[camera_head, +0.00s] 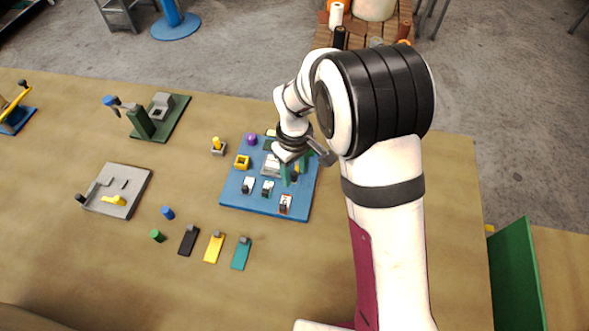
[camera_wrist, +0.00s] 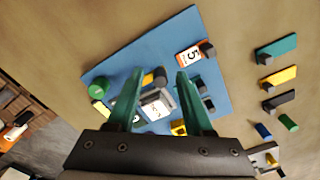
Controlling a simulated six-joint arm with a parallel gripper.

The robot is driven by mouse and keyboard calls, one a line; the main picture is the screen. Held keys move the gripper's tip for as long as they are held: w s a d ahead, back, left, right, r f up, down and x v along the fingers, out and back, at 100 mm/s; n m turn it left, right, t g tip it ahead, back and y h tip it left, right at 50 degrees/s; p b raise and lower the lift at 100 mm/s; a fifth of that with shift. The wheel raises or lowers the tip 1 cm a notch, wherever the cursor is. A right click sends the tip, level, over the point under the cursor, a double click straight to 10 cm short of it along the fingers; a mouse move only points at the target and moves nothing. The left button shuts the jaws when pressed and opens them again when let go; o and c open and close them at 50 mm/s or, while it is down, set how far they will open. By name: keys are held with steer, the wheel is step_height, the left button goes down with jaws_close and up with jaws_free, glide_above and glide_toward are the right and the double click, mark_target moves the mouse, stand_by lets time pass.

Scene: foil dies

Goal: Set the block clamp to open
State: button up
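The blue board (camera_head: 237,200) carries several small pieces and a grey-white block (camera_head: 271,166). In the wrist view, the block (camera_wrist: 157,104) shows a dark mark, and a short yellow lever with a dark end (camera_wrist: 155,77) sits just beyond it. I take this lever and block as the block clamp, but no label confirms it. My gripper (camera_head: 295,171) is over the board, pointing down. Its two green fingers (camera_wrist: 159,76) are open on either side of the lever, with a gap at the right finger. Whether the left finger touches the lever is unclear. The fingers partly hide the block.
On the board are a card marked 5 (camera_wrist: 189,56), a green knob (camera_wrist: 96,92) and dark-knobbed pieces. Left stand a green-based fixture (camera_head: 178,125) and a grey plate with a lever (camera_head: 128,181). Black, yellow and teal tags (camera_head: 241,254) lie in front. Bare table separates them.

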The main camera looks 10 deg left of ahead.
mark_target(295, 174)
steer(key=shift+r, duration=0.1)
step_height(295, 174, up, 16)
steer(key=shift+f, duration=0.2)
stand_by(0.3)
steer(key=s+d+r+m+y, duration=0.1)
steer(key=s+d+r+m, duration=0.2)
steer(key=s+d+m, duration=0.75)
steer(key=s+d+f+m, duration=0.1)
steer(key=s+d+m, duration=0.1)
steer(key=s, duration=0.4)
steer(key=s+d+f+m, duration=0.2)
steer(key=s+m, duration=0.2)
steer(key=s, duration=0.2)
steer(key=shift+s+d+y, duration=0.4)
